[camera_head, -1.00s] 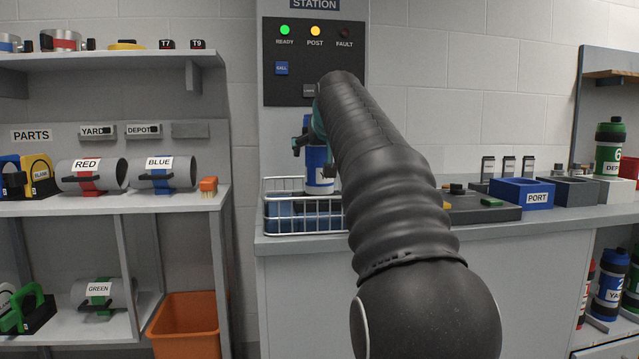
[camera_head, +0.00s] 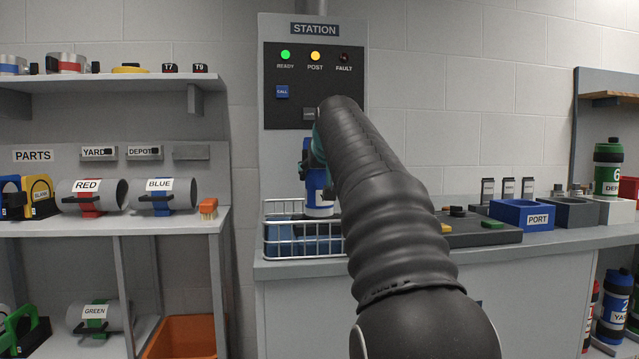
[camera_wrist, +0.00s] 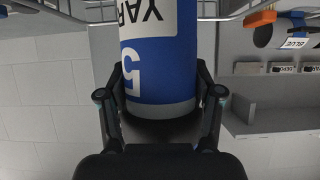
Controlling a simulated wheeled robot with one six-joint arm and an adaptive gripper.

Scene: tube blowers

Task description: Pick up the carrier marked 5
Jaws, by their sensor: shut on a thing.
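The carrier marked 5 is a blue upright cylinder with a white label. In the wrist view the carrier (camera_wrist: 160,60) appears upside down, with a white 5 and part of "YARD" showing and a grey end band. My gripper (camera_wrist: 162,98) has a finger on each side of it, near the grey end, and is shut on it. In the head view the carrier (camera_head: 318,190) is at the wire basket (camera_head: 300,252), partly behind my arm. My gripper (camera_head: 308,165) is mostly hidden there. I cannot tell whether the carrier's lower end touches anything.
Blue items lie in the basket. The control panel (camera_head: 315,85) stands behind, with green and yellow lights lit. To the right are a dark console (camera_head: 475,235) and a blue PORT box (camera_head: 522,216). The left shelf (camera_head: 120,222) holds red and blue labelled cylinders.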

